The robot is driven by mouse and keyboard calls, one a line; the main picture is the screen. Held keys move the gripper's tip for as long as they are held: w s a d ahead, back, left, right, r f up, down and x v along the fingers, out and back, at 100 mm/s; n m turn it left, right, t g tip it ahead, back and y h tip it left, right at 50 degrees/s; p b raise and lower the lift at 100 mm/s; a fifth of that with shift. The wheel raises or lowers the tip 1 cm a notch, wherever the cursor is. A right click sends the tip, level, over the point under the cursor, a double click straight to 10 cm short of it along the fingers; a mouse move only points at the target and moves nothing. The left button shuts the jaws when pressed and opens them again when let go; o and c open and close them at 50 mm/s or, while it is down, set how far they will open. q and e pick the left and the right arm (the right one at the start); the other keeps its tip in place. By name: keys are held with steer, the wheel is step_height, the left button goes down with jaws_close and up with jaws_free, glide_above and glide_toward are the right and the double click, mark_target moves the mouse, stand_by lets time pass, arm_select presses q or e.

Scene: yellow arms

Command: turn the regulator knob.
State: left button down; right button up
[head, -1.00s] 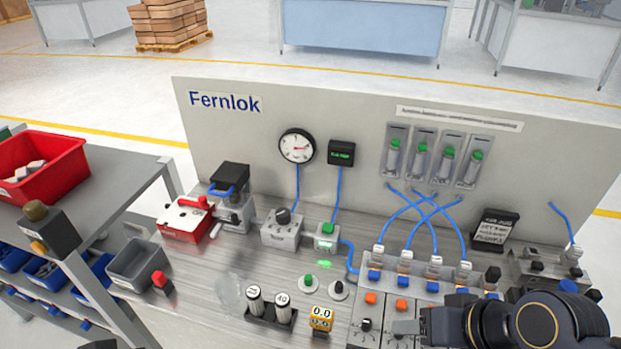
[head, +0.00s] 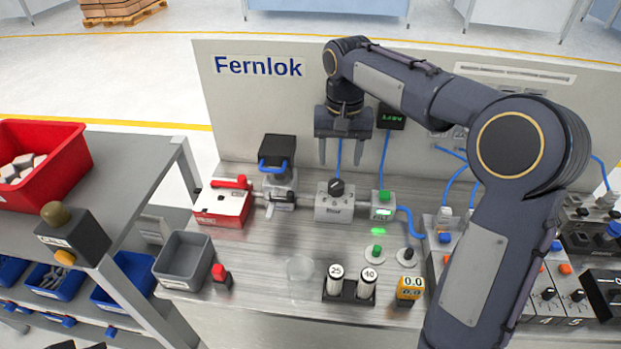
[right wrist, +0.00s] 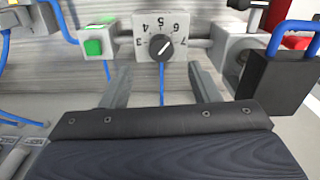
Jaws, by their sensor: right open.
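The regulator is a grey block (head: 333,206) with a black knob (head: 336,187) on top, standing on the bench in the middle of the head view. In the right wrist view the knob (right wrist: 161,47) has a white pointer line and sits on a plate numbered 3 to 7. The pointer slants toward the upper right, near the 7 and 6. My right gripper (head: 343,157) is open and empty above the regulator. In the right wrist view its fingers (right wrist: 159,88) stand apart, with the knob between and beyond them, not touched. My left gripper is not in view.
Weights (head: 350,287) and a grey bin (head: 184,262) are nearer. The panel stands behind.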

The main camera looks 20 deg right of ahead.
mark_target(336, 184)
steer(key=shift+w+a+f, duration=0.1)
steer(key=shift+w+f, duration=0.15)
steer(key=shift+f, duration=0.05)
step_height(336, 184, down, 7)
steer(key=shift+s+f, duration=0.1)
steer(key=shift+f, duration=0.05)
steer(key=c, duration=1)
